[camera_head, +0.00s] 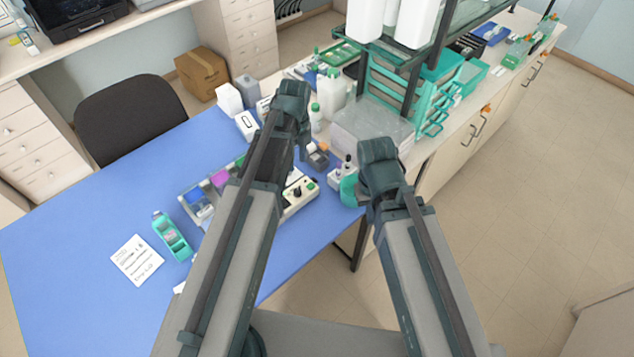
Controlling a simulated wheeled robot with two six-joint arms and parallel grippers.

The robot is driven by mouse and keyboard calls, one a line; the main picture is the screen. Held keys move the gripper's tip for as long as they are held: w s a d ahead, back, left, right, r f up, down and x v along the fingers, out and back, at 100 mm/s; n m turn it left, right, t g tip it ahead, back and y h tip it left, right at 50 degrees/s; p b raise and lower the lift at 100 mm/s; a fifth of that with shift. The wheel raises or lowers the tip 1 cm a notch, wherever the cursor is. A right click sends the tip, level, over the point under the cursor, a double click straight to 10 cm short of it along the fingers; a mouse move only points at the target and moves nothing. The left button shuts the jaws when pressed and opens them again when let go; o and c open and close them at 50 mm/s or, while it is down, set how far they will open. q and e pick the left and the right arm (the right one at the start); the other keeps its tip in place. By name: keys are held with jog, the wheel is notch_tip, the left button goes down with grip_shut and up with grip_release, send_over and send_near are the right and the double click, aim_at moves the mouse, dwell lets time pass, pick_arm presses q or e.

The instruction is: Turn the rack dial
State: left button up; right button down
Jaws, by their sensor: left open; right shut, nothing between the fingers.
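The staining rack (188,211) is a long tray on the blue bench mat, holding blue, magenta and other coloured baths. Its pale control panel (304,199) is at its right end, with a small black dial (297,191) and a green button or light. My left arm crosses in front of the rack and hides its middle. My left gripper (304,140) is open, above and beyond the panel; its fingers are mostly hidden by the wrist. My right gripper (366,178) is shut and empty, to the right of the panel and apart from it, near a teal round container (349,189).
A teal handheld device (171,236) and a white printed sheet (136,260) lie on the mat at left. White bottles (331,95), a clear box (371,128) and a teal rack (393,97) crowd the back. The mat's left part (75,235) is clear.

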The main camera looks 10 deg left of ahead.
aim_at(298, 190)
pick_arm(q)
jog(key=f+b, duration=1.4)
jog(key=shift+s+a, duration=0.2)
jog(key=shift+s, duration=0.05)
jog(key=shift+r, duration=0.1)
grip_shut()
